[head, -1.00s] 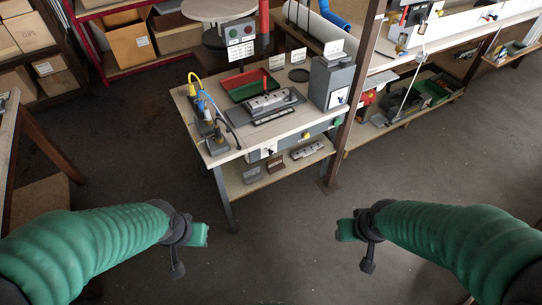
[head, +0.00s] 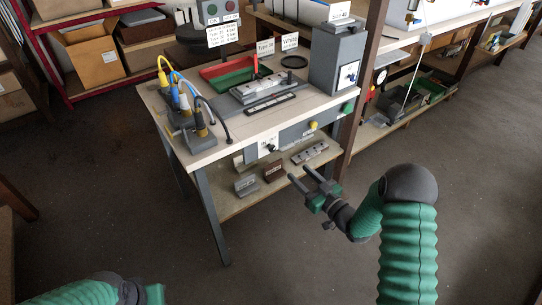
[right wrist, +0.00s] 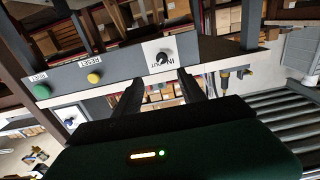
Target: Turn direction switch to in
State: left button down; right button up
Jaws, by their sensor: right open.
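The direction switch is a black knob on a white plate (right wrist: 162,57) lettered IN and OUT, on the front panel of the workbench. In the head view the switch (head: 268,148) is small on the bench's front edge. I cannot tell clearly which word its pointer faces. My right gripper (head: 304,180) is open and empty, in front of the bench and to the right of the switch. In the right wrist view its fingers (right wrist: 160,80) stand apart on either side below the knob, not touching it. My left gripper (head: 154,293) shows partly at the bottom; its fingers are unclear.
A yellow button (right wrist: 94,77) and a green button (right wrist: 42,91) share the panel. Corded yellow and blue tools (head: 185,110), a red and green tray (head: 228,74) and a grey box (head: 336,57) stand on the bench. A lower shelf (head: 235,203) holds small parts. The floor in front is clear.

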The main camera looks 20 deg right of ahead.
aim_at(274, 150)
jog(key=b+x, duration=0.3)
jog(key=x, duration=1.1)
jog(key=shift+w+a+f, duration=0.1)
jog(key=shift+a+f, duration=0.05)
jog(key=shift+a, duration=0.05)
jog(key=shift+a, duration=0.1)
grip_shut()
